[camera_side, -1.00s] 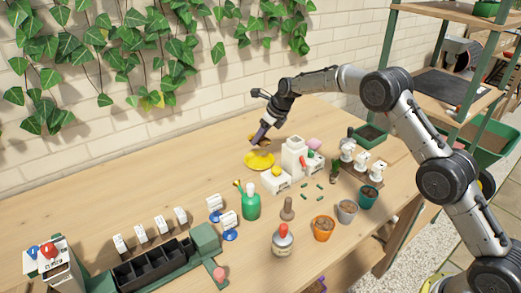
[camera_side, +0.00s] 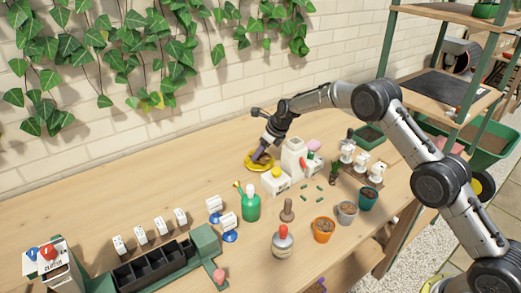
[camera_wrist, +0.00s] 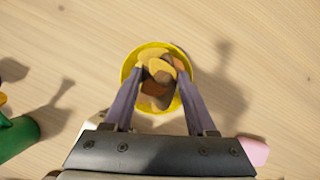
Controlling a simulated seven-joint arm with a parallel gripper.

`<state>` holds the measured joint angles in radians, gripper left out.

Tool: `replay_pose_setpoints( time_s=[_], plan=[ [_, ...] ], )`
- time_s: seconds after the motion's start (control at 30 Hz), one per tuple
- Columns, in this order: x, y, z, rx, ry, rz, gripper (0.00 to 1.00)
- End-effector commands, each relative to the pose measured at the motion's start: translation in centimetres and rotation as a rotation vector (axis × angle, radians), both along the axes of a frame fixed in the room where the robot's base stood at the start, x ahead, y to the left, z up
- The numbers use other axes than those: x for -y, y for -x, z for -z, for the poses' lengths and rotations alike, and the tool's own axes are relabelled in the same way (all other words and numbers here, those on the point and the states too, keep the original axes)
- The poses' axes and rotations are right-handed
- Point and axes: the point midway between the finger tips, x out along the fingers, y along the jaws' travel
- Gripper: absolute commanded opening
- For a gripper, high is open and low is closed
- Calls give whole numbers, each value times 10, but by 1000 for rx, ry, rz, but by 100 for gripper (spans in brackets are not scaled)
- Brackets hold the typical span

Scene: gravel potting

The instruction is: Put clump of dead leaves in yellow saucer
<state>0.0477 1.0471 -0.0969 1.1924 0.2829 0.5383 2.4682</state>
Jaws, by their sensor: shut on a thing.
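The clump of dead leaves (camera_wrist: 160,70), brown and tan, is between the fingertips of my gripper (camera_wrist: 157,88) in the wrist view. My gripper is shut on it. The yellow saucer (camera_wrist: 127,66) lies on the table directly beneath, its rim showing around the leaves. In the side view my gripper (camera_side: 258,157) reaches down over the yellow saucer (camera_side: 249,164), with the leaves low at its inside. Whether the leaves touch the saucer's bottom I cannot tell.
A green bottle (camera_side: 250,206) stands in front. The table left of the saucer is clear.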

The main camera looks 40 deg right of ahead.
Motion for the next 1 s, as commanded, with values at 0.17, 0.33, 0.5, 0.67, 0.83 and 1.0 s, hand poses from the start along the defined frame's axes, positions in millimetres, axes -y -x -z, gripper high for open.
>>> replay_pose_setpoints(
  time_s=[0.17, 0.33, 0.5, 0.67, 0.83, 1.0],
  plan=[
    [0, 0, 4, 2, 0, 0, 0],
    [0, 0, 4, 1, 0, 0, 73],
    [0, 0, 4, 1, 0, 0, 88],
    [0, 0, 4, 1, 0, 0, 88],
    [0, 0, -4, 1, 0, -1, 88],
    [3, 9, -28, 4, 0, 1, 88]
  ],
)
